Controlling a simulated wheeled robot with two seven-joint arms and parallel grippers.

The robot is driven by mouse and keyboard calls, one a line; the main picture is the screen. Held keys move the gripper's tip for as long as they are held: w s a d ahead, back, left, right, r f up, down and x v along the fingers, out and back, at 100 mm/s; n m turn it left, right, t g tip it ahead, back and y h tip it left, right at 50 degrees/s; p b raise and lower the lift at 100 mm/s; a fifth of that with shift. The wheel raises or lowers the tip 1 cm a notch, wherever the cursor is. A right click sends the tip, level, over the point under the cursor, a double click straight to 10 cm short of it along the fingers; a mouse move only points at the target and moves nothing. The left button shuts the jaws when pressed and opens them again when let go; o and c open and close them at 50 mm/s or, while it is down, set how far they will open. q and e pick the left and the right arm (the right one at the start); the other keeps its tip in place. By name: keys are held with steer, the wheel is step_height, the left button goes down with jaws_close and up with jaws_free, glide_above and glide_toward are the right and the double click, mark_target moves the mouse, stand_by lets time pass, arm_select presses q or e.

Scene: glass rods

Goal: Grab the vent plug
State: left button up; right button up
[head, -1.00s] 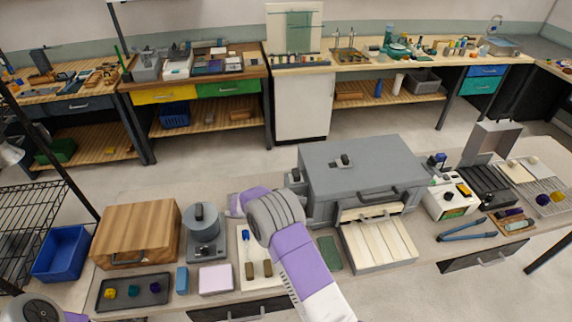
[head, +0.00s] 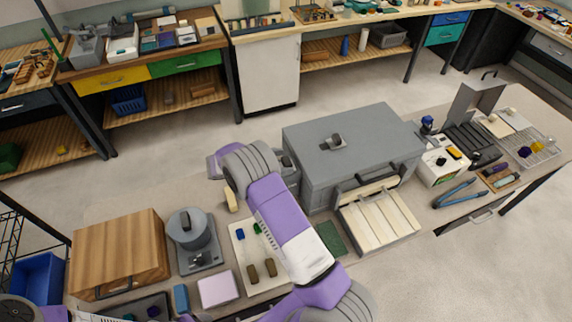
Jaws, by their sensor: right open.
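The vent plug (head: 334,141) looks like the small dark knob on the flat top of the grey kiln (head: 350,118). It sits upright near the middle of the top, and nothing touches it. My right arm reaches in from the bottom, and its purple and grey wrist is just left of the kiln. My right gripper (head: 288,162) is open, low beside the kiln's left side and apart from the plug. Its fingers are largely hidden behind the wrist. Of my left arm only a part shows at the bottom left corner; its gripper is out of view.
The kiln's handle and a pale slatted tray (head: 380,222) are at its front. A wooden box (head: 118,250), a grey round pot (head: 188,228) and a white board (head: 245,258) are to the left. Blue-handled pliers (head: 460,194) lie to the right.

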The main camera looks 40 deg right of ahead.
steer(key=x, duration=0.2)
steer(key=shift+s+d, duration=0.15)
steer(key=shift+d, duration=0.15)
steer(key=shift+a, duration=0.1)
steer(key=shift+c, duration=0.6)
steer(key=c, duration=0.9)
